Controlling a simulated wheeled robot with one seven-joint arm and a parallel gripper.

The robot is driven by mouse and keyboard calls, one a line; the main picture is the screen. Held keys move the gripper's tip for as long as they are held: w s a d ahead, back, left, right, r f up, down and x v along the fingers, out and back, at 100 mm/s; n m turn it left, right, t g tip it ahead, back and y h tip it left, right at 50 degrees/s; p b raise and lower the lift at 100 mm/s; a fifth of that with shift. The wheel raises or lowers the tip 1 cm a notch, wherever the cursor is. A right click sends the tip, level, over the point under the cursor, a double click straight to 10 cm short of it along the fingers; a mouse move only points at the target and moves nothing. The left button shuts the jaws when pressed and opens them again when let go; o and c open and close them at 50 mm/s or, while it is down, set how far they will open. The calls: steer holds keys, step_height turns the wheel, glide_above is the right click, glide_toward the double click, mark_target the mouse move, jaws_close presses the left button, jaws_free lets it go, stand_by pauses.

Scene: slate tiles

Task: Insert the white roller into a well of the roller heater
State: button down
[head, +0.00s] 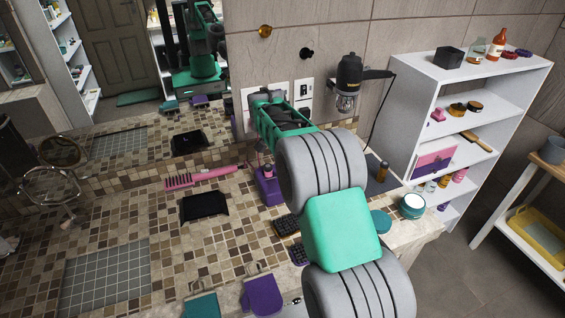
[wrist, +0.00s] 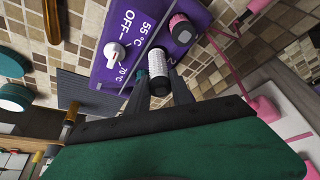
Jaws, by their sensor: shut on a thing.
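The roller heater (wrist: 150,35) is a purple block with a white dial (wrist: 115,50) and temperature marks. It shows in the wrist view and, partly behind my arm, in the head view (head: 268,190). A pink roller (wrist: 183,30) stands in it. In the wrist view my gripper (wrist: 160,84) is shut on the white roller (wrist: 157,66), its dark fingers on both sides. The roller is held over the heater's face, beside the pink one. I cannot tell whether its far end is inside a well. In the head view the fingertips and white roller are hidden.
Teal jars (head: 412,205) stand to the right. A hair dryer (head: 348,80) hangs on the wall. The counter's middle left is mostly clear.

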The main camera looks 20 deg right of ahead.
steer(key=f, duration=0.1)
steer(key=f+b, duration=0.1)
steer(key=f, duration=0.2)
steer(key=shift+w+a+f+b, duration=0.3)
steer(key=shift+w+f+b, duration=0.1)
steer(key=shift+s+d+r, duration=0.1)
steer(key=shift+s+r, duration=0.15)
steer(key=shift+r, duration=0.05)
steer(key=shift+d, duration=0.1)
steer(key=c, duration=1.6)
jaws_free()
steer(key=shift+w+d+f, duration=0.1)
steer(key=o, duration=0.5)
steer(key=shift+c, duration=0.2)
